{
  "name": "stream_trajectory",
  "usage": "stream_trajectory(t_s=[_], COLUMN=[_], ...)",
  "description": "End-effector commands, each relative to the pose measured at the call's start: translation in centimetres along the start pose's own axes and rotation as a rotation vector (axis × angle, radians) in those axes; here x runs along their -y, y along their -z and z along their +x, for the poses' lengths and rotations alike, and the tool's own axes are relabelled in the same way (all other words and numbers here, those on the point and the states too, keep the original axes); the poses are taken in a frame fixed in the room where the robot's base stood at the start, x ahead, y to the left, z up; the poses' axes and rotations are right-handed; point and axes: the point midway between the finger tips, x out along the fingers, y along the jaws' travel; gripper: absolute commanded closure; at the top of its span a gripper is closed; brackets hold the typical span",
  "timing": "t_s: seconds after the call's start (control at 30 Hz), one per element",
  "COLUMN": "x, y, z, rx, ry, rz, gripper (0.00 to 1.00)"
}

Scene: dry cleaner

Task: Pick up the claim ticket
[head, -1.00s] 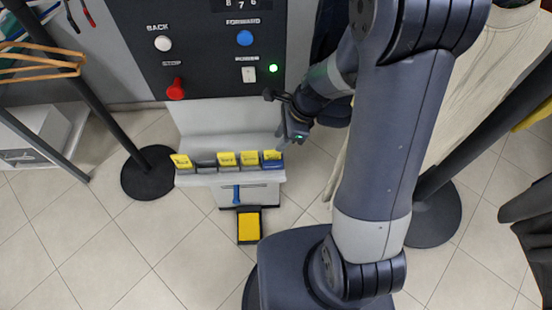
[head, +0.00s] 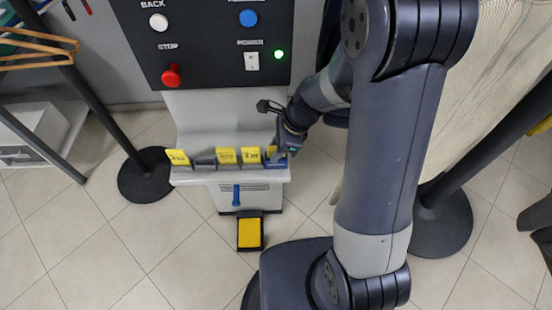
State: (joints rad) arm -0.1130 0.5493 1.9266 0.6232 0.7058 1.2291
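Several yellow claim tickets stand in a row of small holders on the grey ledge (head: 205,177) below the control panel. One ticket (head: 178,157) is at the left end, and two more, a ticket (head: 226,155) and its neighbour (head: 251,155), stand right of the middle. My gripper (head: 281,154) is down at this rightmost ticket, pointing downward. Its fingers are too small and hidden to tell whether they are shut on it.
The control panel (head: 205,50) with a red stop knob (head: 171,75) rises behind the ledge. A blue lever (head: 236,195) and a yellow pedal (head: 249,233) are below. Black stand bases, one at left (head: 145,178), rest on the tiled floor. Orange hangers (head: 40,48) hang upper left.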

Motion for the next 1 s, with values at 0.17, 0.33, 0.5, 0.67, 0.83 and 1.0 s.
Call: stream_trajectory(t_s=[0.17,0.33,0.5,0.67,0.83,1.0], x=[0.01,0.01,0.0,0.0,0.0,0.01], y=[-0.04,-0.03,-0.02,-0.02,-0.02,-0.04], z=[-0.02,-0.02,-0.02,-0.02,-0.02,-0.05], rx=[0.0,0.0,0.0,0.0,0.0,0.0], ry=[0.0,0.0,0.0,0.0,0.0,0.001], rz=[0.0,0.0,0.0,0.0,0.0,0.0], gripper=[0.69,0.8,0.94,1.0,1.0,1.0])
